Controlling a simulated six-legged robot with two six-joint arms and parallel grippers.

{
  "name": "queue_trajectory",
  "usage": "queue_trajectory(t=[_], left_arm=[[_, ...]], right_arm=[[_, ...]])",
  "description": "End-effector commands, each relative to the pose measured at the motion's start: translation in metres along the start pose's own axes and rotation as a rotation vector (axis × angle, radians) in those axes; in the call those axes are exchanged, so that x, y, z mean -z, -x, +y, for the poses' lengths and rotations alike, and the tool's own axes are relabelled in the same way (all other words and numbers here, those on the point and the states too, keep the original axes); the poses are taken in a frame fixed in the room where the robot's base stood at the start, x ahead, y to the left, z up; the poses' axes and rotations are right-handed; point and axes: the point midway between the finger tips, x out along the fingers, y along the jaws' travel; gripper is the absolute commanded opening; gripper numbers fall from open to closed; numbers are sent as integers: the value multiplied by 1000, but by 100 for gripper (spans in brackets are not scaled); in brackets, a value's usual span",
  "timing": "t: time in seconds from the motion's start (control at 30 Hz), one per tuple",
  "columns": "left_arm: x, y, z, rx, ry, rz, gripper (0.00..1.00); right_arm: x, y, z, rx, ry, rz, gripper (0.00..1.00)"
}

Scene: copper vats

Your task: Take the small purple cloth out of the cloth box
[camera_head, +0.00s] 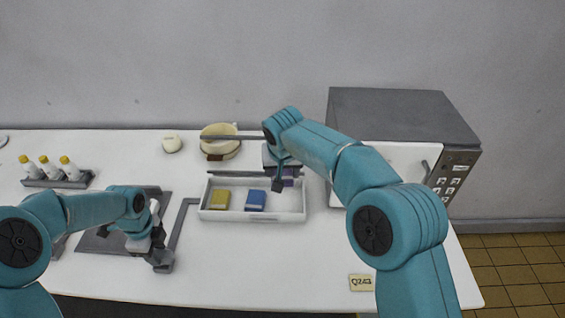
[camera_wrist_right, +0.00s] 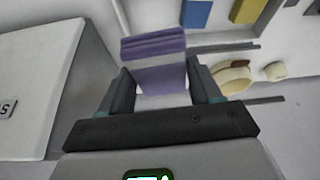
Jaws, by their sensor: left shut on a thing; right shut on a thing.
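The cloth box (camera_head: 252,215) is a low white tray in the middle of the counter. A yellow cloth (camera_head: 219,199) and a blue cloth (camera_head: 256,200) sit in it. My right gripper (camera_head: 281,178) is over the box's right back part. It is shut on the small purple cloth, which has a pale band and shows between the fingers in the right wrist view (camera_wrist_right: 155,48). In the head view the arm and gripper hide most of it; I cannot tell its height above the box floor. My left gripper (camera_head: 161,261) is shut at the near end of a grey bent bar (camera_head: 182,222).
A grey oven-like appliance (camera_head: 404,113) with a pale door stands on the right. A rack of yellow-capped bottles (camera_head: 57,179) is at left. A label (camera_head: 361,282) lies in front. The front middle counter is clear.

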Motion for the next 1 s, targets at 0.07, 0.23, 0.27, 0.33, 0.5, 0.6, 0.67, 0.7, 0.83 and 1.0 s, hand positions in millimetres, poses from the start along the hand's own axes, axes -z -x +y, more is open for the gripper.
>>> queue_trajectory(t=[0.07, 0.23, 0.27, 0.33, 0.5, 0.6, 0.67, 0.7, 0.83, 1.0], left_arm=[[0, -1, 1, -3, 0, 0, 5], [0, -1, 1, -3, 0, 0, 5], [0, -1, 1, -3, 0, 0, 5], [0, -1, 1, -3, 0, 0, 5], [0, -1, 1, -4, 0, 0, 5], [0, -1, 1, -4, 0, 0, 5], [0, -1, 1, -4, 0, 0, 5], [0, -1, 1, -4, 0, 0, 5], [0, -1, 1, -4, 0, 0, 5], [0, -1, 1, -4, 0, 0, 5]], right_arm=[[-9, 7, -1, 0, 3, 0, 33], [-28, 19, -3, 0, 2, 1, 33], [-32, 21, -3, 0, 3, 0, 33], [-40, 26, -4, 1, 2, 0, 33], [-58, 38, -6, 0, 2, 0, 33], [-69, 45, -7, 1, 3, 0, 33], [-76, 50, -8, 0, 3, 0, 33], [-80, 52, -8, 0, 2, 0, 33], [-94, 62, -10, 1, 3, 1, 33], [-103, 67, -10, 0, 2, 1, 33]])
